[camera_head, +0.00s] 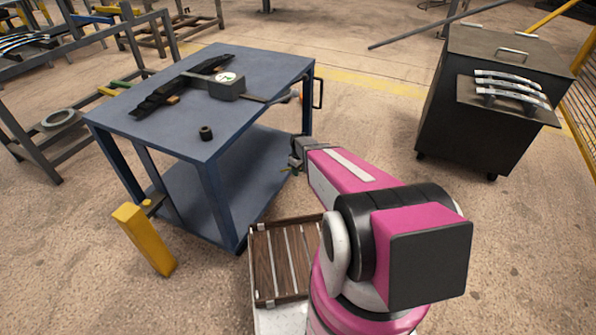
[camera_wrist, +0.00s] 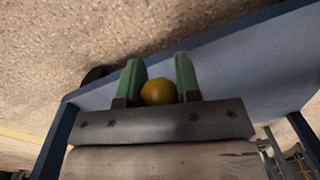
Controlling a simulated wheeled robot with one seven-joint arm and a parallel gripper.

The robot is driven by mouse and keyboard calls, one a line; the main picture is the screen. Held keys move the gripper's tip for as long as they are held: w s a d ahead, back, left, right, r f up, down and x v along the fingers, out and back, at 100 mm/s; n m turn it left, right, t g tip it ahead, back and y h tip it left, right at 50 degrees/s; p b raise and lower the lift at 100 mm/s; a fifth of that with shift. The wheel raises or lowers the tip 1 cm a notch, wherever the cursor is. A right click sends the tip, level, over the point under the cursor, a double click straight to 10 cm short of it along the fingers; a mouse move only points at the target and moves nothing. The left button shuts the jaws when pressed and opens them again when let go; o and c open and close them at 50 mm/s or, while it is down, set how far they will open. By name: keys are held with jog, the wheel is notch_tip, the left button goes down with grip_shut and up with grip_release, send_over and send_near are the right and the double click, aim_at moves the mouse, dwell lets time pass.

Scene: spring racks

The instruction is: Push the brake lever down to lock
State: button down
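No part is marked as the brake lever, and I cannot tell for sure which one it is. In the wrist view a round yellow-orange knob (camera_wrist: 158,92) lies between the two green fingers of my gripper (camera_wrist: 161,82). It fills most of the gap; I cannot tell whether the fingers press on it. In the head view my gripper (camera_head: 297,153) is beside the right side of the blue table (camera_head: 262,70), below its top. A small orange piece (camera_head: 298,97) shows at that table edge, above my gripper. A yellow upright piece (camera_head: 145,240) stands at the table's front left.
The table bears a long black part (camera_head: 180,88), a dark box (camera_head: 227,88) and a small black ring (camera_head: 206,133). A slatted wooden crate (camera_head: 285,260) is beside my arm. A dark wheeled cabinet (camera_head: 480,90) stands at right. Floor between table and cabinet is clear.

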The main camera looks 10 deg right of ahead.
notch_tip(320, 180, down, 14)
jog(key=w+a+t+y, duration=0.1)
jog(key=a+t+y, duration=0.1)
jog(key=t+y, duration=0.2)
jog(key=shift+w+a+f+t+y, duration=0.2)
jog(key=shift+w+f+t+y, duration=0.1)
jog(key=shift+y, duration=0.9)
dwell(0.5)
jog(key=shift+a+r, duration=0.1)
jog(key=c, duration=0.9)
grip_release()
jog(key=shift+c, duration=0.2)
jog(key=shift+o, duration=0.6)
